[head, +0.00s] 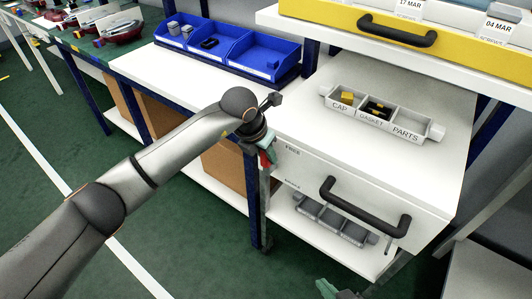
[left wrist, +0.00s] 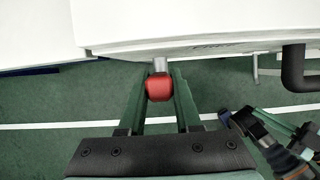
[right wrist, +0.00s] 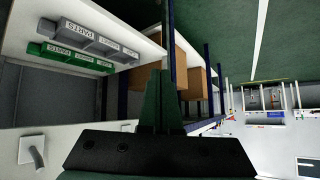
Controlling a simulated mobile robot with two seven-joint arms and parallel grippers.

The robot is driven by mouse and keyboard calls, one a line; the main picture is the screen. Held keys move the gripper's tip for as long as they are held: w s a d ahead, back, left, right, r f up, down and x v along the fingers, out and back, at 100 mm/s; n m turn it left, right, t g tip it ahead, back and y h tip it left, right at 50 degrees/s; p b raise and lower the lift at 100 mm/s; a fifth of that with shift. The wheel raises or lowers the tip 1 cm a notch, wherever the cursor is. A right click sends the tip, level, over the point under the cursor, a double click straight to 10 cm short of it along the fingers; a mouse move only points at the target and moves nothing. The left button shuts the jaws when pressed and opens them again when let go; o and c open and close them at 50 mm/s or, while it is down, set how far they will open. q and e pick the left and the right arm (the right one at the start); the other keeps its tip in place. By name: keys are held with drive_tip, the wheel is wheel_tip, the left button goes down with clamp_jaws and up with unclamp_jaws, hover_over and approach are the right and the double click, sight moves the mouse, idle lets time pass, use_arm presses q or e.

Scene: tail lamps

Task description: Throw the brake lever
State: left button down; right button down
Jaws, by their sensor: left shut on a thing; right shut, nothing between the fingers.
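The brake lever's red knob (left wrist: 159,88) sits between the fingers of my left gripper (left wrist: 160,76) in the left wrist view, with a grey stem going up to the white cart edge. My left gripper is shut on it. In the head view the red knob (head: 266,159) shows at the front left corner of the cart (head: 330,160), partly hidden by the gripper (head: 268,152). Small labels stand on the cart front beside it; the upper one seems to read FREE. My right gripper (right wrist: 162,72) is shut and empty, low in front of the cart.
The cart front has a black handle (head: 365,208). On its top lies a grey tray (head: 393,128) with cap, gasket and parts compartments. Blue bins (head: 235,50) stand on the table behind. A yellow drawer (head: 450,40) is at upper right. Green floor (head: 180,240) is open at left.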

use_arm(q)
drive_tip(key=shift+d, duration=0.1)
use_arm(e)
drive_tip(key=shift+f, duration=0.1)
use_arm(q)
drive_tip(key=shift+s+d+f+m+t+y+b, duration=0.25)
drive_tip(key=shift+s+d+t+y+b, duration=0.25)
drive_tip(key=shift+y+b, duration=0.55)
drive_tip(key=shift+s+d+f+m+t+y+b, duration=0.25)
drive_tip(key=shift+d+t+y+b, duration=0.45)
drive_tip(key=shift+b, duration=0.55)
drive_tip(key=shift+s+d+f+m+t+y+b, duration=0.2)
drive_tip(key=shift+s+d+t+y+b, duration=0.25)
drive_tip(key=shift+t+y+b, duration=0.6)
use_arm(e)
drive_tip(key=w+r+n+t+y, duration=0.1)
drive_tip(key=w+r+t, duration=0.2)
drive_tip(key=r, duration=0.7)
drive_tip(key=w+r+n+t+y, duration=0.2)
drive_tip(key=w+r+t, duration=0.2)
drive_tip(key=r+t, duration=0.3)
drive_tip(key=shift+w+d+r+n, duration=0.15)
drive_tip(key=shift+w+r+n, duration=0.15)
drive_tip(key=shift+r, duration=1.45)
use_arm(q)
drive_tip(key=shift+g, duration=0.25)
drive_tip(key=c, duration=0.6)
unclamp_jaws()
drive_tip(key=shift+s+r, duration=0.1)
drive_tip(key=shift+r, duration=0.05)
